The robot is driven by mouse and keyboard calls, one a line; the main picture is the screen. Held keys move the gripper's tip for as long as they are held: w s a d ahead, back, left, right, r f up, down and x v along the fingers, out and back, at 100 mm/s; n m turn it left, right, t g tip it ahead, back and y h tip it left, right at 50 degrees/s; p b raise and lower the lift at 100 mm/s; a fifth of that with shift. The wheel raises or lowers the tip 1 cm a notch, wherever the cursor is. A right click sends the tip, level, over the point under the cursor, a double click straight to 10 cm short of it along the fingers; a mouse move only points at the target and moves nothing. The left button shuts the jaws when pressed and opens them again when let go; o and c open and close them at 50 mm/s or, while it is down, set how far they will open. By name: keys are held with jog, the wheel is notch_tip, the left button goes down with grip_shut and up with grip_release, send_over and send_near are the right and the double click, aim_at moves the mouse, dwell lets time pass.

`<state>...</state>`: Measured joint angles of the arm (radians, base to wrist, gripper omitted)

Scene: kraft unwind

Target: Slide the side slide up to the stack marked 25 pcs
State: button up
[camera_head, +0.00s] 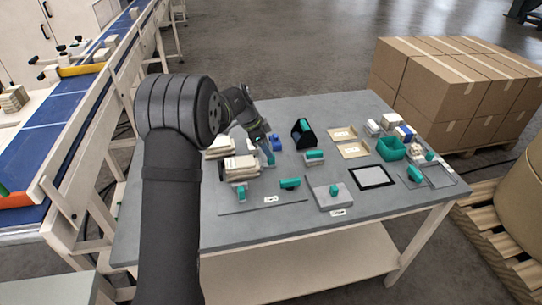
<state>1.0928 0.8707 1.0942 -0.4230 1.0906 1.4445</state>
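My gripper (268,152) is over the left-middle of the grey table (300,235), pointing down beside the paper stacks. Its fingertips are too small to show if they are open or shut, or if they touch the teal piece beneath. A front stack of pale kraft pieces (240,168) lies left of it, with another stack (219,146) behind, partly hidden by my arm. A teal-handled piece (241,190) stands at the front stack's near side, and another teal piece (290,183) lies to its right. I cannot tell which is the side slide. The small labels (271,199) are unreadable.
A grey plate with a teal knob (331,192), a black frame (373,177), a black-and-teal holder (303,133), kraft trays (353,150) and a teal bin (391,149) occupy the table's middle and right. The front edge is mostly clear. A conveyor (70,120) runs at left.

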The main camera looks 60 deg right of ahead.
jog(key=x, duration=0.5)
